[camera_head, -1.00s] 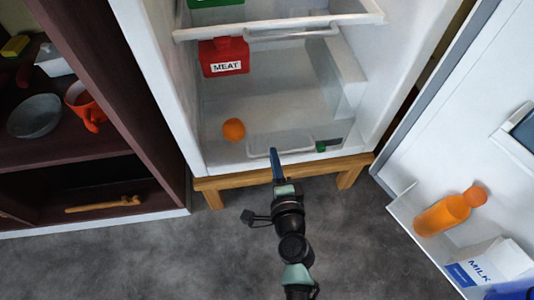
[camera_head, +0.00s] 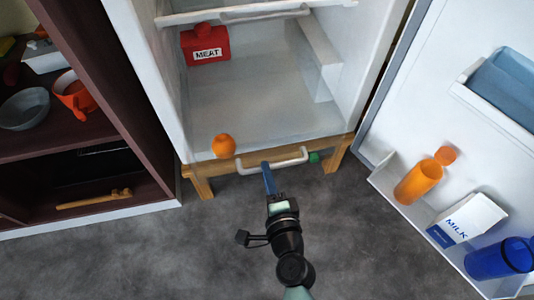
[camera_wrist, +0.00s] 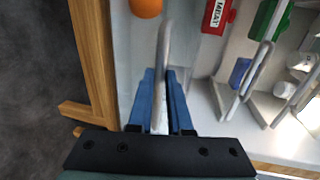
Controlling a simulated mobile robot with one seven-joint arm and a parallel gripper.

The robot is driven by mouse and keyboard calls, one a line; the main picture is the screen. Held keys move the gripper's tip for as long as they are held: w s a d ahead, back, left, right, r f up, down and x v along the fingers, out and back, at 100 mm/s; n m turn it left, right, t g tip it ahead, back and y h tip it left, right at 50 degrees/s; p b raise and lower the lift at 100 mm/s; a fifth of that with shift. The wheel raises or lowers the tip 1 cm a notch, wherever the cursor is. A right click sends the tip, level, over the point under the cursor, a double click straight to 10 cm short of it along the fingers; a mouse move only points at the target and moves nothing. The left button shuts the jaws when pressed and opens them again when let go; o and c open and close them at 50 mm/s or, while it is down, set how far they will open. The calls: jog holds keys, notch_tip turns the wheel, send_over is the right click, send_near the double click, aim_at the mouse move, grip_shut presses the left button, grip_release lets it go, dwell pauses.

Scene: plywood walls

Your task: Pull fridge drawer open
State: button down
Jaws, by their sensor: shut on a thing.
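The clear bottom drawer (camera_head: 268,146) of the open white fridge sticks out partly over the wooden base. Its pale bar handle (camera_head: 292,161) crosses the drawer's front. The handle also shows in the wrist view (camera_wrist: 164,48). My gripper (camera_head: 267,174) reaches up from below in the head view. Its blue fingers (camera_wrist: 163,82) are shut on the handle, one on each side, toward its left part in the head view. An orange (camera_head: 223,146) sits at the drawer's front left. A small green thing (camera_head: 314,157) is by the handle's right end.
The fridge door (camera_head: 430,110) stands open at right, its shelf holding an orange bottle (camera_head: 418,180), a milk carton (camera_head: 466,218) and a blue cup (camera_head: 500,258). A dark cabinet (camera_head: 120,110) is at left. Grey floor in front is clear.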

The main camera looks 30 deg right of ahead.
jog(key=c, duration=0.8)
grip_release()
jog(key=shift+c, duration=0.2)
jog(key=shift+s, duration=0.1)
jog(key=b+v, duration=0.2)
jog(key=v, duration=1)
jog(key=shift+s+a, duration=0.15)
jog(key=shift+s, duration=0.2)
jog(key=shift+w+r, duration=0.1)
jog(key=shift+r, duration=0.05)
